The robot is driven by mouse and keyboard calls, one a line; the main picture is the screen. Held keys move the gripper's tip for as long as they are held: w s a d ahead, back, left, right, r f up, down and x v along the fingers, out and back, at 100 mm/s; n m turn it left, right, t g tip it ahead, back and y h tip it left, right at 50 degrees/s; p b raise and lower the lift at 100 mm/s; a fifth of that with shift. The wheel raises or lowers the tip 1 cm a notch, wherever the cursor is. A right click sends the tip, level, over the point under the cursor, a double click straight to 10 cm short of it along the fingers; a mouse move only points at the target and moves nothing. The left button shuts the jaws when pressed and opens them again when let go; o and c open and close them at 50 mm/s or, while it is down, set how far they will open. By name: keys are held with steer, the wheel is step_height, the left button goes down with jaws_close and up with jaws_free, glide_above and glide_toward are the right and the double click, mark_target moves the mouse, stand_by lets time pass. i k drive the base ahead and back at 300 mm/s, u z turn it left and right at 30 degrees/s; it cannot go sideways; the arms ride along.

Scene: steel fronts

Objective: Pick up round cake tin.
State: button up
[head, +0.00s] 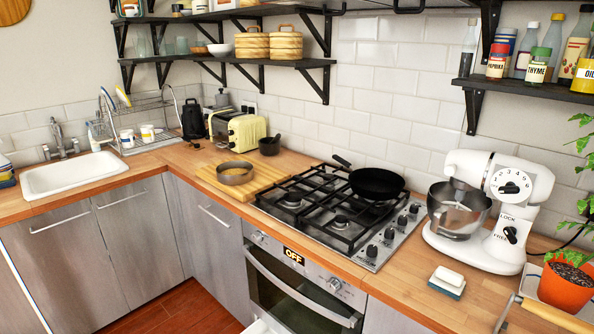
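The round cake tin (235,174) is a low, grey metal tin on a wooden cutting board (212,178) on the counter, left of the gas hob. It sits flat and its inside looks yellowish-brown; I cannot tell if that is a filling. Nothing covers it in the head view. My gripper is not in this view.
The gas hob (340,222) with a black frying pan (376,184) lies right of the board. A yellow toaster (238,134) and a dark mortar (269,146) stand behind the tin. A white mixer (490,205) is farther right. Wall shelves (225,59) hang above.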

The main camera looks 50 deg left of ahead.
mark_target(233, 172)
steer(key=i, duration=0.7)
steer(key=u, duration=2.5)
steer(key=i, duration=0.5)
steer(key=k, duration=1)
steer(key=u, duration=1.45)
steer(key=i, duration=1.35)
